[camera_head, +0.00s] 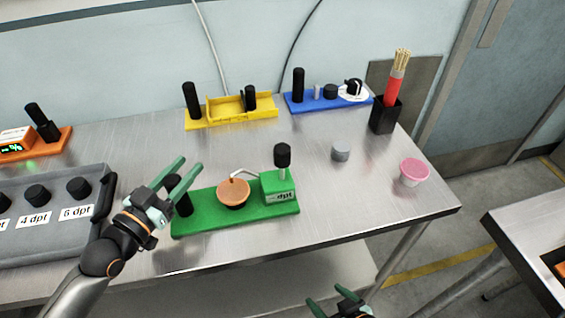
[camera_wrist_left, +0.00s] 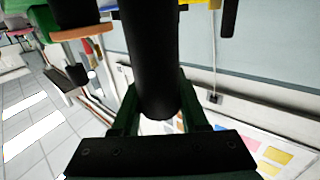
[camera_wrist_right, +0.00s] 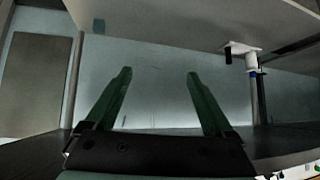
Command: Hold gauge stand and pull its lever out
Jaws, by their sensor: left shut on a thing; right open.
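The green gauge stand (camera_head: 212,219) lies on the metal table. It has a black upright handle (camera_head: 185,205) at its left end. A brown-orange disc in a black cup (camera_head: 233,190) sits mid-stand with a thin bent arm at it. My left gripper (camera_head: 190,166) is shut around the black handle, also seen in the left wrist view (camera_wrist_left: 154,70). My right gripper (camera_head: 326,294) is open and empty, low in front of the table; the right wrist view looks under it.
Yellow (camera_head: 230,123) and blue (camera_head: 320,104) stands stand at the back. A grey tray (camera_head: 45,248) with black knobs is at left, an orange stand behind it. A grey knob (camera_head: 341,150), pink-topped cup (camera_head: 413,172) and black stick holder (camera_head: 384,115) are at right.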

